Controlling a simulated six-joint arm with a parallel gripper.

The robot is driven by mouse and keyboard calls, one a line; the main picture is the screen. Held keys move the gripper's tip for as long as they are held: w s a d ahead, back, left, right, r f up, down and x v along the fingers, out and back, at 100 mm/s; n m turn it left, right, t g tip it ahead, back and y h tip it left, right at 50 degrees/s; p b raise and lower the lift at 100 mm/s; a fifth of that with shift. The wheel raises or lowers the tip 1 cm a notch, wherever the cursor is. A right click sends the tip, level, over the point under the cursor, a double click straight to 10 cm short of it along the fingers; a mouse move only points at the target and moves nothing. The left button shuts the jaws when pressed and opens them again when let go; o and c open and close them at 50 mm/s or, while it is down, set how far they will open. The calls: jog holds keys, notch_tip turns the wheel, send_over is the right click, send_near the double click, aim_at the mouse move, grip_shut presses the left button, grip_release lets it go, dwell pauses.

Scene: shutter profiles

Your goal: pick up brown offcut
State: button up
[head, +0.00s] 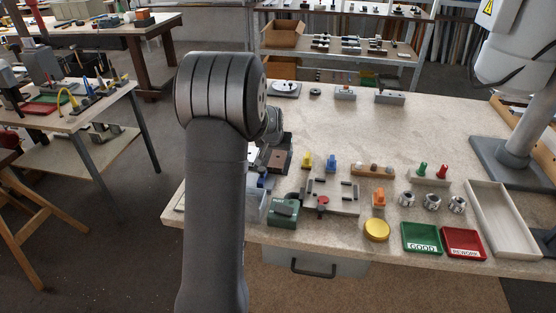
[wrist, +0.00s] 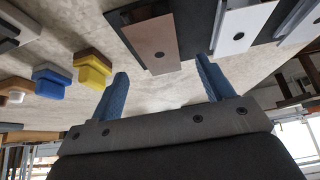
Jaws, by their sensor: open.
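The brown offcut is a flat brown piece with a small dark round hole, lying on a dark base; it shows in the wrist view (wrist: 147,38) at the top middle and in the head view (head: 278,157) just right of my arm. My gripper (wrist: 162,67) is open, its two blue fingers apart and empty. In the wrist view the offcut lies ahead of the fingertips, roughly between them, with no visible contact. In the head view my arm hides most of the gripper area. Similar pale pieces (wrist: 236,28) lie beside the offcut on dark bases.
Yellow (head: 306,160) and blue (head: 331,162) blocks stand right of the offcut. A grey fixture (head: 343,203), a green box (head: 283,212) and a yellow disc (head: 376,230) are nearer the front edge. The table's back middle has free room.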

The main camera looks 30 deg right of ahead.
aim_at(278, 158)
jog(key=shift+x, duration=2.35)
jog(key=c, duration=1.1)
